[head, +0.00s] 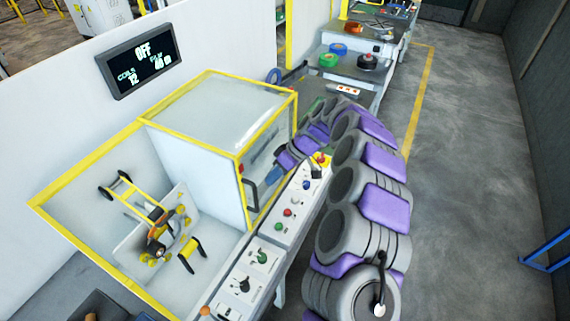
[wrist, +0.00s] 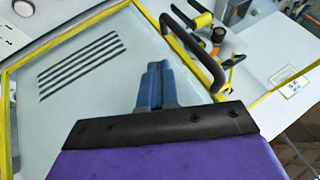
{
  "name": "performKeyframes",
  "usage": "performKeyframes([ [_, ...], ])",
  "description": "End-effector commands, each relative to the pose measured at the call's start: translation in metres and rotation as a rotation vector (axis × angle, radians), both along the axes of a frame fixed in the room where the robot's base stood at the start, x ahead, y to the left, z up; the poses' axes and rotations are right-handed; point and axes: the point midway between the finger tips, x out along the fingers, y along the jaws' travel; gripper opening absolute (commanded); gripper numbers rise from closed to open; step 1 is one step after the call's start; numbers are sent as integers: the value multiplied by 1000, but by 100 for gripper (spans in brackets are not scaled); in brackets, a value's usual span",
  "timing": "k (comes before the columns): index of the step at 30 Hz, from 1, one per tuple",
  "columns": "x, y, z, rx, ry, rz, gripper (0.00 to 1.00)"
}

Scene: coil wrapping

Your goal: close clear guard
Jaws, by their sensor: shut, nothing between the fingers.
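The clear guard (head: 215,112) is a yellow-framed box with a see-through top. It stands over the back part of the machine, and the winding bay (head: 110,190) in front of it is uncovered. In the wrist view its clear panel (wrist: 95,85) has dark vent slots, with a black handle (wrist: 205,55) near the yellow edge. The handle also shows in the head view (head: 250,196). My gripper (head: 272,175) is beside the guard's front face, blue fingers shut and empty. In the wrist view the fingers (wrist: 156,72) lie left of the handle, apart from it in the picture; contact with the panel is unclear.
Yellow-and-black winding parts (head: 155,225) stand in the uncovered bay. A control panel (head: 285,212) with buttons and knobs runs along the front. A wall display (head: 140,62) reads OFF. Coloured spools (head: 328,60) sit on the bench behind. The floor at right is open.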

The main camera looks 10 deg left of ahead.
Motion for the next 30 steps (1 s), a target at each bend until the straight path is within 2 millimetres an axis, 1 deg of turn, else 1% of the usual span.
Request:
performKeyframes([
  [1,-5,4,4,3,-2,-1,0],
  [5,-18,10,4,4,0,3,0],
  [9,-25,13,5,3,-4,-3,0],
  [15,-31,13,5,6,-3,-2,0],
  [26,-31,18,3,1,-3,-1,0],
  [30,-36,22,3,2,-1,0,0],
])
